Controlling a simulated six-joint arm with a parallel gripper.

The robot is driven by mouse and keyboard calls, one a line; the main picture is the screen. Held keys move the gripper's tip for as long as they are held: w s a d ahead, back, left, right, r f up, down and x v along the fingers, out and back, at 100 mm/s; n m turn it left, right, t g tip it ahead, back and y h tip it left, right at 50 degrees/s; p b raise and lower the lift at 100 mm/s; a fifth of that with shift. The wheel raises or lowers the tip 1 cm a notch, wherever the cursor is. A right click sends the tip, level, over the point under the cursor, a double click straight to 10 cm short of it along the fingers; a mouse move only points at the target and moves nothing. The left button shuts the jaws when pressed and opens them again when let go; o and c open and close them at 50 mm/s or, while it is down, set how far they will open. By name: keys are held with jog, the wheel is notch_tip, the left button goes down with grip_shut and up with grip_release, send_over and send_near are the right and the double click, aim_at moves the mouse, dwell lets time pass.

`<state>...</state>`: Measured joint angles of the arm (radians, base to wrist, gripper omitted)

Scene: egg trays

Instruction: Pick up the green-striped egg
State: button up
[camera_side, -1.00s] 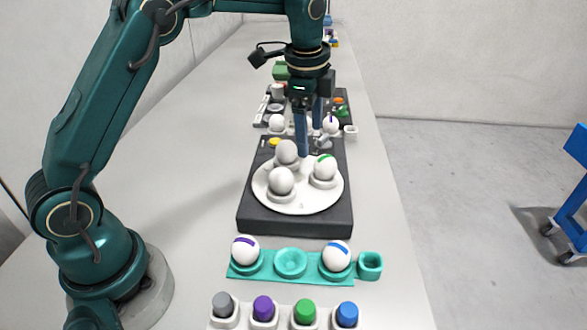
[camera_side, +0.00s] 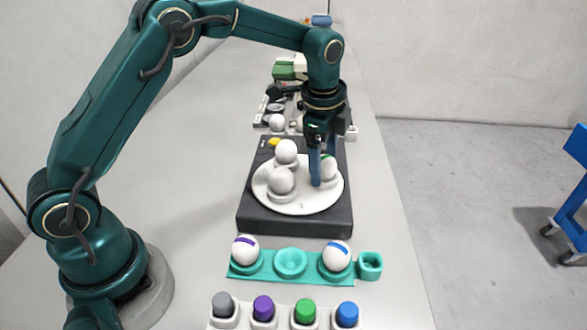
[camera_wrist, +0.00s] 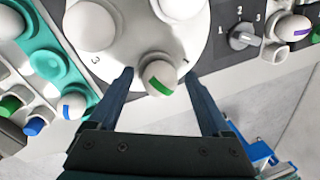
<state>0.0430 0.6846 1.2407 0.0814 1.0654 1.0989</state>
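The green-striped egg (camera_wrist: 157,80) sits in a cup on the round white turntable (camera_wrist: 205,40), seen in the wrist view between my fingers. In the side view the egg (camera_side: 328,166) is partly hidden behind my gripper (camera_side: 321,176). My gripper (camera_wrist: 158,82) is open, its two blue fingers on either side of the egg, with a gap visible on both sides in the wrist view. Two plain white eggs, a rear one (camera_side: 286,150) and a front one (camera_side: 281,181), share the turntable (camera_side: 300,208).
The turntable sits on a dark base (camera_side: 290,222). In front, a teal tray (camera_side: 313,272) holds a purple-striped egg (camera_side: 245,249) and a blue-striped egg (camera_side: 336,256), with an empty cup between. Several coloured pens (camera_side: 305,311) stand nearest. More trays and eggs lie behind.

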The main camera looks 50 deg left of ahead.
jog(key=c, duration=0.6)
jog(key=shift+r, duration=0.1)
